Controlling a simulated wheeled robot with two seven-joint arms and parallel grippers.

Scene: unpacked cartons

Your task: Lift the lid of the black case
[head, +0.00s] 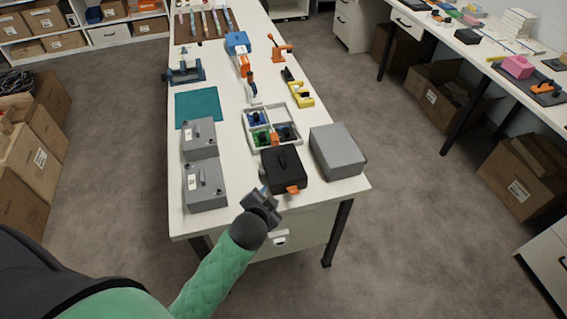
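The black case (281,167) sits near the front end of the long white table, with its lid down. A dark handle lies on its lid, and an orange latch (293,189) shows at its front edge. My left gripper (265,193) is in front of the case and to its left, near the table's front edge. It appears apart from the latch and holds nothing that I can see. Its fingers are too small and dark to tell whether they are open. My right gripper is not in view.
A large grey box (338,151) stands close to the case's right. Two grey cases (205,185) (200,138) stand to its left. A divided tray (247,133) with small parts is just behind. Some bare tabletop (234,176) lies between the left grey cases and the black case.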

